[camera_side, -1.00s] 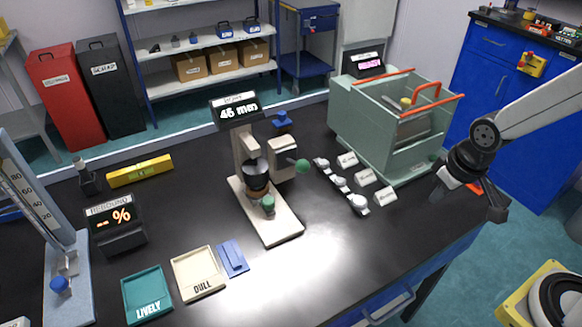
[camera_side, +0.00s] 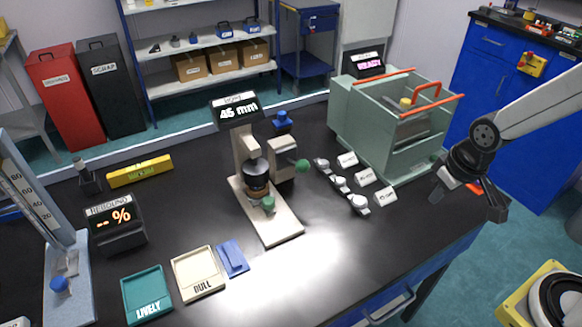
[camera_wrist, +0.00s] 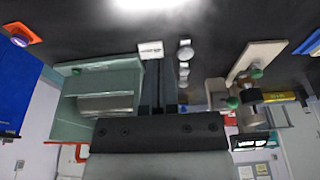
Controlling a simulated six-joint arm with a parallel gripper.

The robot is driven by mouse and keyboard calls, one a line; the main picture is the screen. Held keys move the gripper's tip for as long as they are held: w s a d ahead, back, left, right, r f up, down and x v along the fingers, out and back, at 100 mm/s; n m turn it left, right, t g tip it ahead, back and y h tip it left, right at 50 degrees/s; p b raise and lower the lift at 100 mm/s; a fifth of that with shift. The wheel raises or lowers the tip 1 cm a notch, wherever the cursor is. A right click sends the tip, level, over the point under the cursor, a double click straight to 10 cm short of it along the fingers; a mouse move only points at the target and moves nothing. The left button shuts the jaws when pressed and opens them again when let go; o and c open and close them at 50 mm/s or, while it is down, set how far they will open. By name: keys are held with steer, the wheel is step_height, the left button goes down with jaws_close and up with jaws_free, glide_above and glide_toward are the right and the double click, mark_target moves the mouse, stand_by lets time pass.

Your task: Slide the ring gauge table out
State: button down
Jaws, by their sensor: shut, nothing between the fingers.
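The gauge stand (camera_side: 242,150) is in the middle of the bench, under a display reading about 45 mm. It has a pale base plate (camera_side: 277,231), a dark round part and green knobs (camera_side: 303,166). Which part is the sliding table is not clear. The base plate shows at the right of the wrist view (camera_wrist: 262,56), with a green knob (camera_wrist: 256,72). My gripper (camera_side: 437,195) is at the right of the bench, well apart from the stand. Its fingers (camera_wrist: 168,80) are shut and empty in the wrist view.
A green open-topped tank (camera_side: 375,140) with orange rails stands behind and left of my gripper. Several small metal pieces with white labels (camera_side: 365,178) lie between it and the stand. Trays marked LIVELY (camera_side: 147,280) and DULL (camera_side: 194,262) lie front left. The bench's front middle is clear.

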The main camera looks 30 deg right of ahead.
steer(key=c, duration=0.5)
jaws_free()
steer(key=shift+r, duration=0.15)
steer(key=shift+c, duration=0.2)
steer(key=shift+w+v, duration=0.55)
steer(key=shift+v, duration=1.85)
steer(key=n+y, duration=0.3)
steer(key=n, duration=0.6)
glide_above(268, 200)
steer(key=s+d, duration=0.2)
steer(key=s, duration=0.1)
step_height(268, 200, down, 9)
steer(key=shift+w+d+t, duration=0.2)
steer(key=shift+w+t, duration=0.05)
steer(key=shift+t, duration=0.05)
steer(key=shift+x, duration=3.85)
